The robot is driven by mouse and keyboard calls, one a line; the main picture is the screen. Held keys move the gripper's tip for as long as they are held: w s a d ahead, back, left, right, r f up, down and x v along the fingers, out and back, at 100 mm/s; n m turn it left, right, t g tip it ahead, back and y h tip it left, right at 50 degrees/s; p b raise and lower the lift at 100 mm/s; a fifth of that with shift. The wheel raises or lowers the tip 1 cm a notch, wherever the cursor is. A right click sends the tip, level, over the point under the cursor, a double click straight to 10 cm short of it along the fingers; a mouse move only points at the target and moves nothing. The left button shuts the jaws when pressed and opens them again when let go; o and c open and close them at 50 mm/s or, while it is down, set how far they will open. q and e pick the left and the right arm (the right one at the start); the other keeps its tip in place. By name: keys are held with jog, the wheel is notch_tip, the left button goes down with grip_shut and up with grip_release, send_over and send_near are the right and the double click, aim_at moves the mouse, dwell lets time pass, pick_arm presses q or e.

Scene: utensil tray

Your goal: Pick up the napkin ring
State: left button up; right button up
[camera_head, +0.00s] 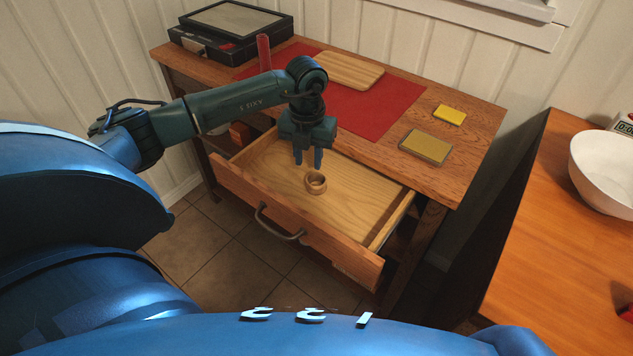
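The napkin ring (316,187) is a small round wooden ring. It lies in the open drawer (358,205) of the wooden cabinet, near the drawer's front. My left gripper (308,161) points down over the drawer, with its two blue fingers apart and nothing seen between them. The fingertips show just above and slightly left of the ring in the picture. Whether they touch it cannot be told, but the ring is not between them. My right gripper is not in view.
The cabinet top holds a red mat (378,112), a wooden board (350,70), a red cylinder (264,52), a yellow block (449,115), a yellowish box (426,146) and black boxes (232,30). A white bowl (605,165) stands on the right counter (560,230). The drawer is otherwise empty.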

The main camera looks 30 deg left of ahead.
pick_arm(q)
notch_tip(320, 180, down, 5)
jog(key=shift+s+a+f+p, duration=0.1)
jog(key=shift+s+p, duration=0.05)
jog(key=shift+p, duration=0.15)
jog(key=shift+c, duration=0.3)
grip_shut()
